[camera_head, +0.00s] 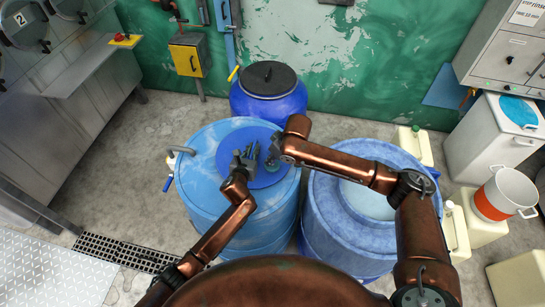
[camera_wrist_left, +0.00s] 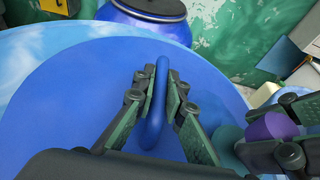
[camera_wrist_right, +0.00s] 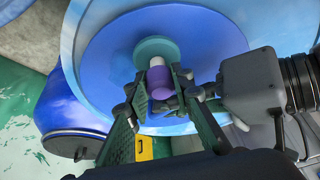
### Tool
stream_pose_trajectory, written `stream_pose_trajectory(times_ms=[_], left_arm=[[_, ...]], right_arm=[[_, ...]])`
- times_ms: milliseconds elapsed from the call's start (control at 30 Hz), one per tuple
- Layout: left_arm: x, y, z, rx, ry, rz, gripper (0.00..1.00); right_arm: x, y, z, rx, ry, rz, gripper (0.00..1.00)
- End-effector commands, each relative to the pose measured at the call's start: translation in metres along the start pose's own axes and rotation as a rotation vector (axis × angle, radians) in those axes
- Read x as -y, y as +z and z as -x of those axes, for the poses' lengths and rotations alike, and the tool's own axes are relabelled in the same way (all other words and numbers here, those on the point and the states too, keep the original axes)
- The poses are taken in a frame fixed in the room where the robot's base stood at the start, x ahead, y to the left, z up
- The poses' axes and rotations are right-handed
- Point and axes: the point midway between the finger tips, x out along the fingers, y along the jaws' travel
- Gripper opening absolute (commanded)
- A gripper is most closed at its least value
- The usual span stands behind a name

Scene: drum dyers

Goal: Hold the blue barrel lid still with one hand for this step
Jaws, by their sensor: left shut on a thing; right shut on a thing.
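The blue barrel lid (camera_head: 266,181) lies on the light blue barrel (camera_head: 205,152) at left. My left gripper (camera_head: 250,154) is over the lid. In the left wrist view my left gripper (camera_wrist_left: 158,95) is shut on the lid's upright blue handle (camera_wrist_left: 153,125). My right gripper (camera_wrist_right: 160,84) is above the same lid, shut on a purple cylinder (camera_wrist_right: 159,88). A white neck and a teal disc (camera_wrist_right: 156,46) show beyond the cylinder, against the lid.
A second blue barrel (camera_head: 325,222) stands close on the right. A dark blue drum with a black lid (camera_head: 268,78) stands behind. A tap with a blue lever (camera_head: 170,181) sticks out at left. White jugs (camera_head: 456,232) stand at right.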

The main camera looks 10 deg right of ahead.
Motion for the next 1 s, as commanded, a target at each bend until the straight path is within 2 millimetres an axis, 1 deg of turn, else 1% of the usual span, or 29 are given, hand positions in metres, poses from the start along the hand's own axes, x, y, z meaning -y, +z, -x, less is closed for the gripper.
stream_pose_trajectory(times_ms=[467, 1000], left_arm=[[0.000, 0.000, 0.000, 0.000, -0.001, 0.000, 0.00], [0.000, 0.000, 0.000, 0.000, -0.001, 0.000, 0.00]], right_arm=[[0.000, 0.000, -0.001, 0.000, -0.001, 0.000, 0.00], [0.001, 0.004, -0.010, 0.000, -0.002, 0.000, 0.00]])
